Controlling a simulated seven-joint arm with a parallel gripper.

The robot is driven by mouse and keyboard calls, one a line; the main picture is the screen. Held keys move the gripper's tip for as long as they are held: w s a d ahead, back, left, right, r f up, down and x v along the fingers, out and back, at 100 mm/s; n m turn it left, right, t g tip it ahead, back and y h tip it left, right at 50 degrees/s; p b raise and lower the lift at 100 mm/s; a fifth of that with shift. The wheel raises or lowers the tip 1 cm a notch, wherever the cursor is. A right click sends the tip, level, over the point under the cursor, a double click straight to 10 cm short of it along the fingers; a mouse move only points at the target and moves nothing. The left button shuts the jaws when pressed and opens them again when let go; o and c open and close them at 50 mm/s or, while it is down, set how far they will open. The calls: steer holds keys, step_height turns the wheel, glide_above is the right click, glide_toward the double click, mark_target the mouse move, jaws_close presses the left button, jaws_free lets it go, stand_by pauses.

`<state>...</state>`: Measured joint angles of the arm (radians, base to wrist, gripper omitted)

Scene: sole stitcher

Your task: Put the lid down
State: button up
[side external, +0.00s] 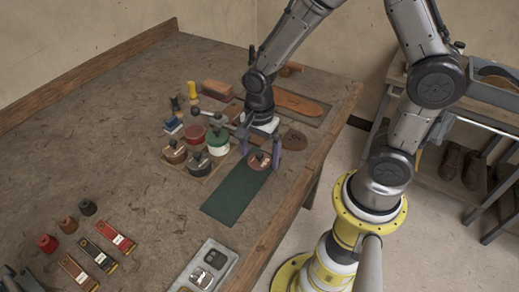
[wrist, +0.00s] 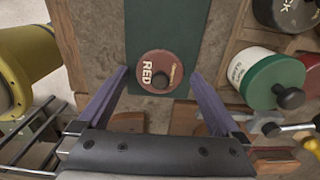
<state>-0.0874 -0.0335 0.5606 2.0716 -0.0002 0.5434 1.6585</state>
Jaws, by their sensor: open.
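The lid (side external: 261,158) is a round red-brown disc with a dark knob. It lies at the upper end of a dark green mat (side external: 232,195). In the wrist view, the lid (wrist: 150,62) shows the word RED and a small pale label. My gripper (wrist: 159,76) is open, with one purple finger on each side of the lid and a visible gap on both sides. In the side view, my gripper (side external: 261,157) is low over the mat's end, fingers pointing down. Whether the lid sits perfectly flat is hard to tell.
A grey tray (side external: 205,268) lies near the table's front edge. Brown sole-shaped pieces (side external: 299,104) lie behind. The mat's lower part is clear.

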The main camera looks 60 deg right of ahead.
mark_target(259, 154)
step_height(259, 154, up, 12)
steer(key=s+d+r+n+t, duration=0.2)
steer(key=s+r+n+t, duration=0.3)
steer(key=s+n, duration=0.7)
step_height(259, 154, up, 3)
steer(key=n, duration=0.6)
steer(key=shift+d+f+t, duration=0.2)
steer(key=shift+d+t, duration=0.05)
steer(key=shift+t, duration=0.05)
